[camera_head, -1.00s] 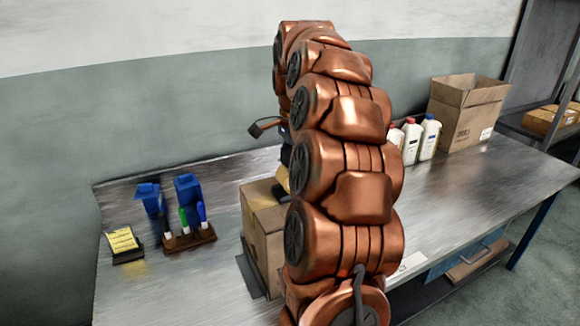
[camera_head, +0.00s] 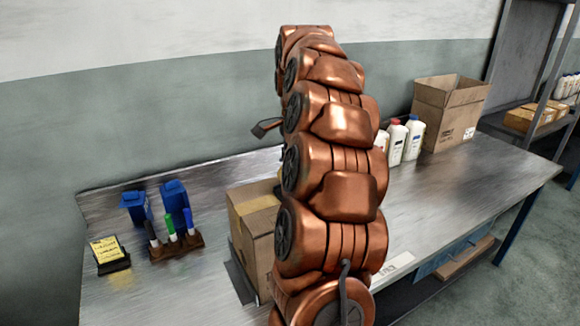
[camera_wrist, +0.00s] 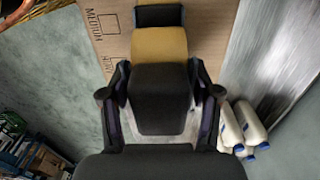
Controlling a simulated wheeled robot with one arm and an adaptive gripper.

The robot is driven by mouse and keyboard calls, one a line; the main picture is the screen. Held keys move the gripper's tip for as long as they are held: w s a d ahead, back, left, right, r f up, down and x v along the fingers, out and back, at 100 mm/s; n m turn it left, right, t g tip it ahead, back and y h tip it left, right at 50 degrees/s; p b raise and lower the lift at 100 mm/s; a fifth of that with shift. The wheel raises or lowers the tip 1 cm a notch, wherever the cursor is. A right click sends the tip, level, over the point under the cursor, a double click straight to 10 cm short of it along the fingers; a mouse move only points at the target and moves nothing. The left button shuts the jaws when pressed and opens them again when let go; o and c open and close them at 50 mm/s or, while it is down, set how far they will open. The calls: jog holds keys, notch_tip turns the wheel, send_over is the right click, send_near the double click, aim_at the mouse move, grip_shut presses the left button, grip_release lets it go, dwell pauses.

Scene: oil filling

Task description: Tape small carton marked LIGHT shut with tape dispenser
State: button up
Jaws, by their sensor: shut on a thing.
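My gripper (camera_wrist: 160,82) is shut on the tape dispenser (camera_wrist: 160,100), a black body with a yellow part at its far end. In the wrist view the dispenser is in front of a brown carton (camera_wrist: 105,62) with MEDIUM printed on it; whether they touch I cannot tell. In the head view a small carton (camera_head: 258,228) stands on the bench, partly behind my arm, its top looking closed; no mark on it is readable. No LIGHT mark is readable in either view.
A larger open carton (camera_head: 447,110) stands at the back right of the bench (camera_head: 430,195), beside white bottles (camera_head: 412,138). At left are a marker holder (camera_head: 178,247), blue containers (camera_head: 174,197) and a yellow note pad (camera_head: 106,250). The bench's right front is clear.

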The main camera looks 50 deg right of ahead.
jog(key=shift+s+d, duration=0.2)
jog(key=shift+d, duration=0.35)
jog(key=shift+d, duration=0.1)
jog(key=shift+s+d+f, duration=0.1)
jog(key=shift+s+d, duration=0.1)
jog(key=shift+d, duration=0.25)
jog(key=shift+s+d+f, duration=0.1)
jog(key=shift+s+d, duration=0.05)
jog(key=shift+d, duration=0.25)
jog(key=shift+s+d, duration=0.1)
jog(key=shift+d, duration=0.15)
jog(key=shift+c, duration=0.4)
jog(key=shift+s+d+r+p, duration=0.1)
jog(key=shift+s+d+p, duration=0.15)
jog(key=shift+d, duration=0.6)
jog(key=shift+s+d+p, duration=0.1)
jog(key=shift+s+d, duration=0.2)
jog(key=shift+d, duration=0.55)
jog(key=shift+s+d+r+p, duration=0.1)
jog(key=shift+s+d+p, duration=0.15)
jog(key=shift+d, duration=0.6)
notch_tip(320, 180, up, 8)
jog(key=p, duration=0.4)
